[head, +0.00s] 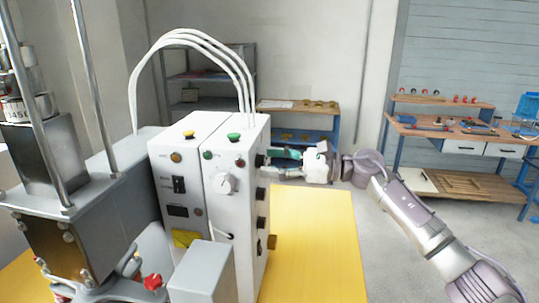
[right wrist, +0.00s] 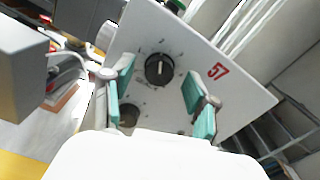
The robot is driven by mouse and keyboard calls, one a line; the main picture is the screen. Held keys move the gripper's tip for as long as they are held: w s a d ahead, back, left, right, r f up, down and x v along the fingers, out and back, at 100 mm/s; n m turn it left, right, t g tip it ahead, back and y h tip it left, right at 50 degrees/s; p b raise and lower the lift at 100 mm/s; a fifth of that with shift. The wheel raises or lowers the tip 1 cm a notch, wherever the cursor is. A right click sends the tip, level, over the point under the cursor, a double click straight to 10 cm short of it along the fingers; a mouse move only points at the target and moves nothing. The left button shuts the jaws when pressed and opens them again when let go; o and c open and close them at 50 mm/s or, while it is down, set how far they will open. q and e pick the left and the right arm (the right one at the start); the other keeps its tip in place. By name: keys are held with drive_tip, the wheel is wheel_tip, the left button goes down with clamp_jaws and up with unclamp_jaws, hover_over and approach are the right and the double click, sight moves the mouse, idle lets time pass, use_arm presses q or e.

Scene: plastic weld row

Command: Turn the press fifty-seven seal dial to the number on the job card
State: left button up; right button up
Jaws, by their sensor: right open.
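In the right wrist view a black dial (right wrist: 159,69) with a white pointer line sits on a white panel with a red 57 (right wrist: 217,71). Its scale marks are too small to read. My right gripper (right wrist: 158,82) is open, its teal fingers to either side of the dial, apart from it. In the head view the right gripper (head: 273,163) is at the right side of the white control box (head: 225,240), by the top black knob (head: 260,160). I cannot make out a job card. My left gripper is not in view.
Black knobs (head: 261,193) run down the box's side below the gripper. Grey press machinery (head: 90,225) stands left.

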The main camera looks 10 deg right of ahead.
drive_tip(key=shift+w+a, duration=0.2)
drive_tip(key=shift+a, duration=0.25)
clamp_jaws()
